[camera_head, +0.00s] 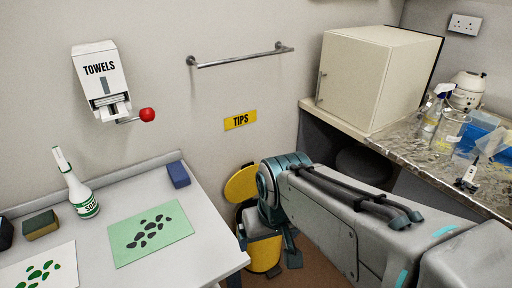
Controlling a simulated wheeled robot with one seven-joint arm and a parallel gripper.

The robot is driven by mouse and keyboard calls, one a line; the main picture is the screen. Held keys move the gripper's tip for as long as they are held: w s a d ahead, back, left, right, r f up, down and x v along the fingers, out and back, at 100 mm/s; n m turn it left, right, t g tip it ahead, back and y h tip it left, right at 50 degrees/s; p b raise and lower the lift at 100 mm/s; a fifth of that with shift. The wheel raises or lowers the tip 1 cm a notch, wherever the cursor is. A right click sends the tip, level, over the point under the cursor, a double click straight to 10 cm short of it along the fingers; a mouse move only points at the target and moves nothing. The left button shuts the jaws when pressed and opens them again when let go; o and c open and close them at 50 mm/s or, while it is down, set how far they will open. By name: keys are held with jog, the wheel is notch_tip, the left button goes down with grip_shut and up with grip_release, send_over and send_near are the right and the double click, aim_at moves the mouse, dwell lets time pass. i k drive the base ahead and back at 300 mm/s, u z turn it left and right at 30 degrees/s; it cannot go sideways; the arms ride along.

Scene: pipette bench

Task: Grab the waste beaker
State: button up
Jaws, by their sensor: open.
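A clear glass beaker (448,134) stands upright on the speckled bench at the right, beside a spray bottle. It is the only beaker I can make out; any label on it is too small to read. My gripper (267,244) hangs low near the middle, pointing down in front of a yellow bin. Its teal fingers are apart and I see nothing between them. It is far to the left of the beaker and lower than the bench top. My arm crosses the lower right of the view.
The yellow bin (264,262) has its round lid (241,184) raised. A spray bottle (432,115), a white device (467,88), a blue tray (484,120) and a pipette-like tool (467,178) crowd the speckled bench (408,140). A cream cabinet (370,80) stands left. A pale table (198,225) holds soap.

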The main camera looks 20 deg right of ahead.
aim_at(452, 124)
jog(key=z, duration=1.95)
